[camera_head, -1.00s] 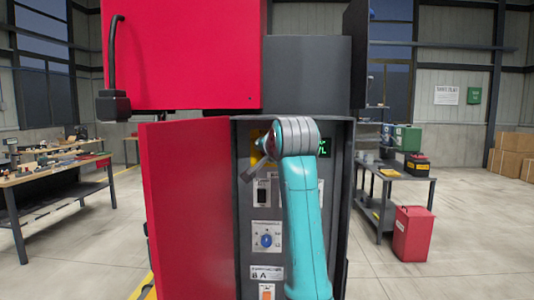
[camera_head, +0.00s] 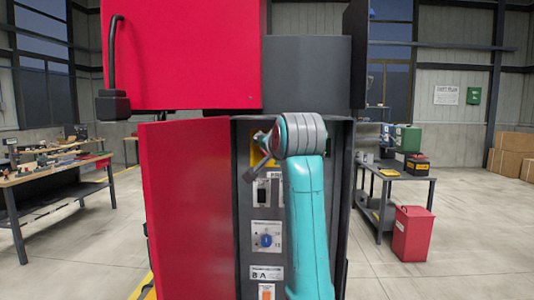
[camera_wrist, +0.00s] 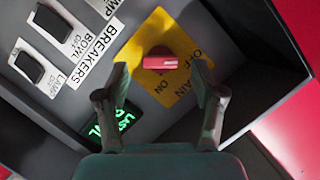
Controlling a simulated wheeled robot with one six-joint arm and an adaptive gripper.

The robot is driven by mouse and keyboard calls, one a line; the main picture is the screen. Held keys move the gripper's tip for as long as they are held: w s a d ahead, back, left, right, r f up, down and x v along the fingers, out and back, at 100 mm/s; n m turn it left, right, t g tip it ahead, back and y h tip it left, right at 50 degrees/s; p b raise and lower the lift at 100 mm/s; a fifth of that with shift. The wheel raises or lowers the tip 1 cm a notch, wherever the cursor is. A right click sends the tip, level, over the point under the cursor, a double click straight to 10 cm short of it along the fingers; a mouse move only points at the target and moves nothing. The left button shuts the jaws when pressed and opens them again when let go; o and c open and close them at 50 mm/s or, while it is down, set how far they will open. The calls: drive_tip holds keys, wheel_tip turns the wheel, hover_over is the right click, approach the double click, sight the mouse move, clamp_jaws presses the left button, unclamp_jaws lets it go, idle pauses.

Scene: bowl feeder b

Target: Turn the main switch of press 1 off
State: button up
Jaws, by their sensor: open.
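My gripper (camera_wrist: 160,88) is open, with one finger on each side of the handle's picture position. I see no contact between the fingers and the handle. In the head view a strip of the yellow plate (camera_head: 257,160) shows inside the open cabinet (camera_head: 243,215), and my arm hides the handle.
Breaker switches labelled BOWL (camera_wrist: 28,67) and LAMP sit beside the yellow plate. A lit green display (camera_wrist: 112,122) is near my left finger. The open red cabinet door (camera_head: 187,205) stands left of my arm. A blue selector knob (camera_head: 266,240) sits lower on the panel.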

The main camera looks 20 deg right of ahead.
drive_tip(key=v, duration=0.9)
drive_tip(key=shift+s, duration=0.1)
